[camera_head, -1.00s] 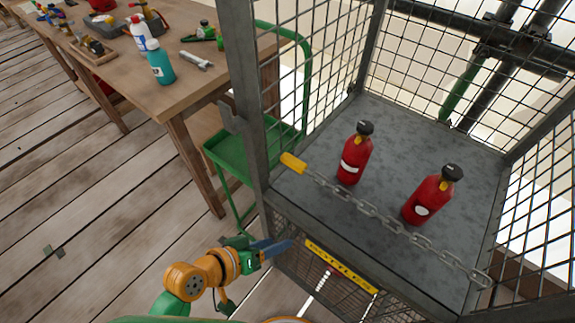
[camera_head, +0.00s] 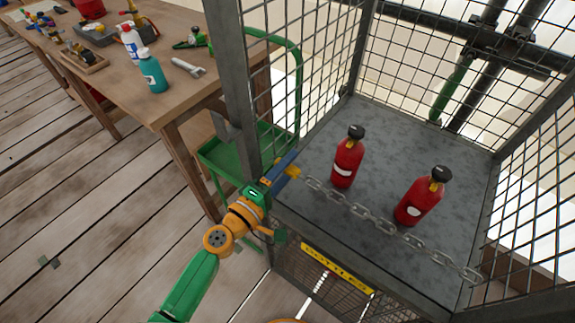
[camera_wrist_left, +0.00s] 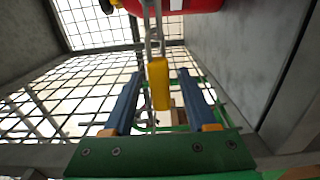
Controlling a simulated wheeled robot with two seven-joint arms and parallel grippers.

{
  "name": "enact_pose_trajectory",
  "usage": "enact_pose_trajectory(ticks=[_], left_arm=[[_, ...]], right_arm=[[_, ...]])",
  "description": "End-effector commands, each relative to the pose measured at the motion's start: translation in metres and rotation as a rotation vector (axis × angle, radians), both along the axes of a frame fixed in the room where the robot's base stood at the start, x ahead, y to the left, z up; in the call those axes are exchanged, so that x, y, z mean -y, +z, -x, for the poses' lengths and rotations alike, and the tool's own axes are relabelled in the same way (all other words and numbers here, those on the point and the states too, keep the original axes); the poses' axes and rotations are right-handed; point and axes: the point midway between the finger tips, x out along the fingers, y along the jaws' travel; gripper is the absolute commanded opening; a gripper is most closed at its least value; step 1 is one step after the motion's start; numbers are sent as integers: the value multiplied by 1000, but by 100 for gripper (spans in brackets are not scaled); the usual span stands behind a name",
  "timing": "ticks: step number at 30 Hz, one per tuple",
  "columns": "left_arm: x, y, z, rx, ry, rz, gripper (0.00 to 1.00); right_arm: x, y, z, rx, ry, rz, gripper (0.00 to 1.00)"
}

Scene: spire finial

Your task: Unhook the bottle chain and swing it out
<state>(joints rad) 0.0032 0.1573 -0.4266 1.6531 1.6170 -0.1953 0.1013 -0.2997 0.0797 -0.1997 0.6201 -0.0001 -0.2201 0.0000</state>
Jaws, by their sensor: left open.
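The grey chain (camera_head: 387,227) spans the open front of the bottle cage, from the left post to the right side. Its yellow end piece (camera_head: 294,171) is at the left post, mostly covered by my left gripper (camera_head: 284,170) in the head view. In the left wrist view the yellow end piece (camera_wrist_left: 159,86) lies between the two blue fingers of my left gripper (camera_wrist_left: 160,74), with gaps on both sides. The fingers are open. Two red bottles (camera_head: 347,158) (camera_head: 420,197) stand upright on the cage floor behind the chain. My right gripper is out of view.
A green cart (camera_head: 222,160) stands behind the post. A wooden workbench (camera_head: 160,108) with tools and bottles is at upper left.

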Motion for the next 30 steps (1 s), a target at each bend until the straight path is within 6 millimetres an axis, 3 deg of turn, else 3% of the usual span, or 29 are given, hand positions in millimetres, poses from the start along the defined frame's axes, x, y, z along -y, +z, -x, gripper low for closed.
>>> enact_pose_trajectory(ticks=[2, 3, 9, 30], left_arm=[[0, 0, 0, 0, 0, 0, 57], [0, 0, 0, 0, 0, 0, 52], [0, 0, 0, 1, 0, -1, 0], [0, -1, 1, 0, 0, -1, 0]], right_arm=[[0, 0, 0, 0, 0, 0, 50], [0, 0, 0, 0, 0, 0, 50], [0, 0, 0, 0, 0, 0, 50], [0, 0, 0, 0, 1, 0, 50]])
